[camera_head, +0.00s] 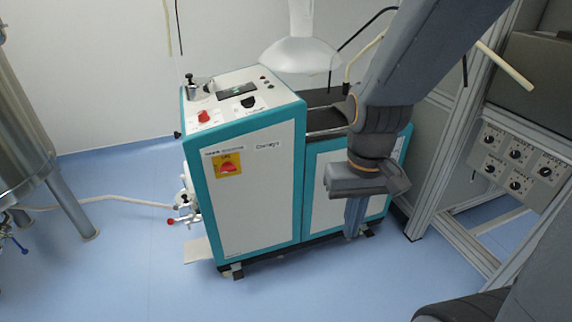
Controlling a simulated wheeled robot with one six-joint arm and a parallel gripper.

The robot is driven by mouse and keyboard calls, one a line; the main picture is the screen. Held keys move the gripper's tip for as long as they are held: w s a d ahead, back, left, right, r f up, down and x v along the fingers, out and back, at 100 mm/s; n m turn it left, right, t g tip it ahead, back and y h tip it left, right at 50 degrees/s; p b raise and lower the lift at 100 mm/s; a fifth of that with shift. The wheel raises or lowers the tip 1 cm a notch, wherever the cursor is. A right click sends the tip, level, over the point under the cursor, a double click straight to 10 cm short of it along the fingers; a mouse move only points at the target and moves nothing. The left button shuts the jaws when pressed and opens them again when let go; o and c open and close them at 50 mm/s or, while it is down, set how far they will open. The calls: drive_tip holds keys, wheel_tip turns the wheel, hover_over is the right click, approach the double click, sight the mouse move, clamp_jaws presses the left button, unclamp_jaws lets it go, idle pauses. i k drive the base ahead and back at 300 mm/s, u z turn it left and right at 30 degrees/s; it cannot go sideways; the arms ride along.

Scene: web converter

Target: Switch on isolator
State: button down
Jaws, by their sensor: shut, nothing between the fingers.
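The isolator (227,167) is a red rotary handle on a yellow plate, high on the white front panel of a teal-edged cabinet (255,204). Its exact switch position is too small to read. My gripper (354,232) points down in front of the cabinet's right-hand section, right of the isolator and apart from it. Its fingers are together and hold nothing. My arm comes in from the upper right and hides part of the cabinet's right section.
A red button (204,116) sits on the cabinet's sloped top panel. A metal frame with a knob panel (518,164) stands at right. A steel tank (28,140) and a white hose (110,199) are at left. Blue floor (130,270) in front is clear.

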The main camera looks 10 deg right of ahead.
sight(228, 166)
drive_tip(key=z, duration=0.75)
drive_tip(key=k, duration=0.85)
drive_tip(key=u, duration=0.55)
drive_tip(key=i, duration=0.5)
drive_tip(key=u, duration=0.05)
